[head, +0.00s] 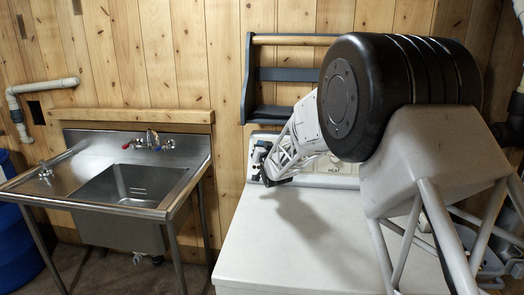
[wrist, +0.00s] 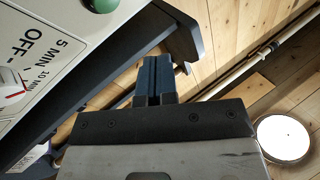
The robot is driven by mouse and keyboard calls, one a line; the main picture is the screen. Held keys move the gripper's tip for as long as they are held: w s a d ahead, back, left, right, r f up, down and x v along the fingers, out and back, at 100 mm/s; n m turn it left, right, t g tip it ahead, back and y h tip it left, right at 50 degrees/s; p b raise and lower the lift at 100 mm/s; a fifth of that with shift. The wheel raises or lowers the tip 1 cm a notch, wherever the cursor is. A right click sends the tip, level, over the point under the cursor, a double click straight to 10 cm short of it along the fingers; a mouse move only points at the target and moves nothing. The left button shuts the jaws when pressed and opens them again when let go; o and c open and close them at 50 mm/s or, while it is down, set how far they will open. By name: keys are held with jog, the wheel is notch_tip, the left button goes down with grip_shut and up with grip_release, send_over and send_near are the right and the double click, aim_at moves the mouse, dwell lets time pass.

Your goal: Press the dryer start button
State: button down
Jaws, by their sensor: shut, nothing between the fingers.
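The dryer (head: 290,255) is white and stands at the centre of the head view, with a control panel (head: 338,168) along its back that carries a "HEAT" label. In the wrist view the panel (wrist: 75,35) fills the upper left, with "OFF" and minute marks beside a white and red dial (wrist: 12,88). A round green button (wrist: 101,4) is cut off by the top edge. My gripper (head: 262,165) is at the left end of the panel. In the wrist view its fingers (wrist: 155,75) are shut and empty, to the right of and below the green button, apart from it in the picture.
A dark blue wall shelf (head: 300,75) hangs above the panel. A steel sink (head: 130,185) stands to the left, with a gap before the dryer. My arm covers the right part of the panel. In the wrist view a pale pipe (wrist: 245,68) and a round white thing (wrist: 283,138) lie right.

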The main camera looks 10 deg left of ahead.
jog(key=shift+w+f, duration=0.4)
jog(key=shift+w, duration=0.35)
jog(key=shift+w+f, duration=0.45)
jog(key=shift+w, duration=0.3)
jog(key=shift+w+f, duration=0.4)
jog(key=shift+w, duration=0.35)
